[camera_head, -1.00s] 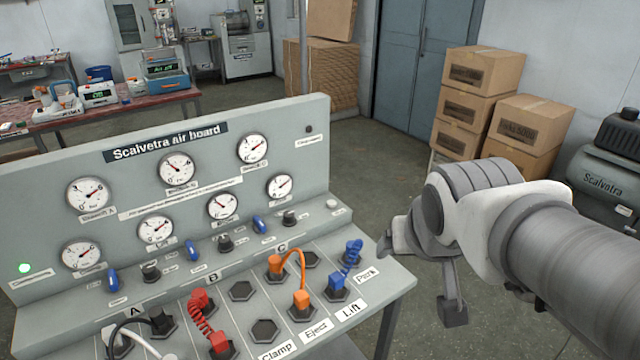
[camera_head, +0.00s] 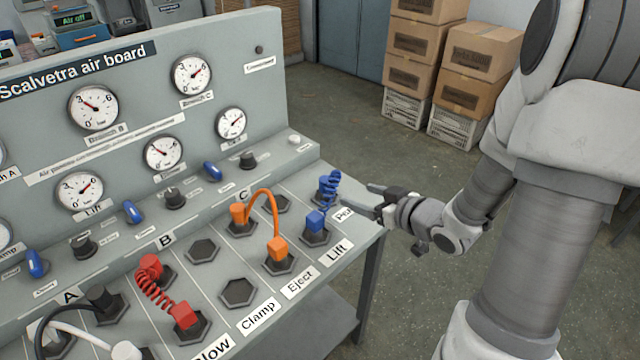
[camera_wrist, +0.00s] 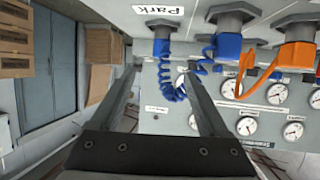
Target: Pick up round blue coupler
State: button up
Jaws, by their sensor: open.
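Two blue couplers joined by a blue coiled hose sit on the board's right end. One blue coupler (camera_head: 317,221) stands in the socket by the Lift label; it also shows in the wrist view (camera_wrist: 228,48). The other blue coupler (camera_head: 327,186) is at the Park socket, and shows in the wrist view (camera_wrist: 161,47) beyond and between the finger lines. I cannot tell clearly which is round. My gripper (camera_head: 358,197) is open and empty, just right of the Park coupler, fingers pointing left toward it. It also shows in the wrist view (camera_wrist: 158,74). No contact is visible.
Orange couplers on an orange hose (camera_head: 278,249) stand left of the Lift socket. Red couplers on a red coiled hose (camera_head: 183,316) stand further left. The upright gauge panel (camera_head: 245,85) rises behind. Open floor lies right of the board; stacked boxes (camera_head: 480,60) are behind.

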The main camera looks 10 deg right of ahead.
aim_at(330, 186)
jog(key=b+x, duration=0.2)
jog(key=x, duration=0.9)
jog(key=shift+a+f+b, duration=0.1)
jog(key=shift+a+b, duration=0.05)
jog(key=shift+b, duration=0.15)
jog(key=shift+r+b+x, duration=0.15)
jog(key=shift+b+x, duration=0.25)
jog(key=shift+x, duration=1.15)
jog(key=shift+r+b+x, duration=0.1)
jog(key=shift+b+x, duration=0.25)
jog(key=shift+x, duration=1.2)
jog(key=shift+w, duration=0.1)
grip_shut()
